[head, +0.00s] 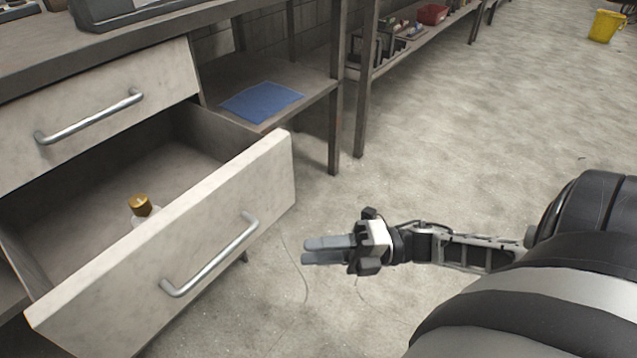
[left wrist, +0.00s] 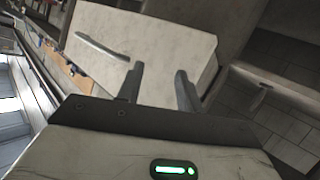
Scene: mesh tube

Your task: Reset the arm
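My right gripper (head: 328,250) is in the head view, to the right of the open lower drawer (head: 225,215) and apart from its handle (head: 210,257). Its two grey fingers point left and lie close together with nothing seen between them. My left gripper (left wrist: 159,88) shows only in the left wrist view. Its two fingers stand apart with no object between them, and a pale drawer front with a handle (left wrist: 101,49) lies beyond them. The left arm is not in the head view.
A bottle with a gold cap (head: 141,205) stands in the open drawer. The upper drawer (head: 120,100) is shut. A blue cloth (head: 262,101) lies on a shelf. A yellow bucket (head: 605,26) is far off.

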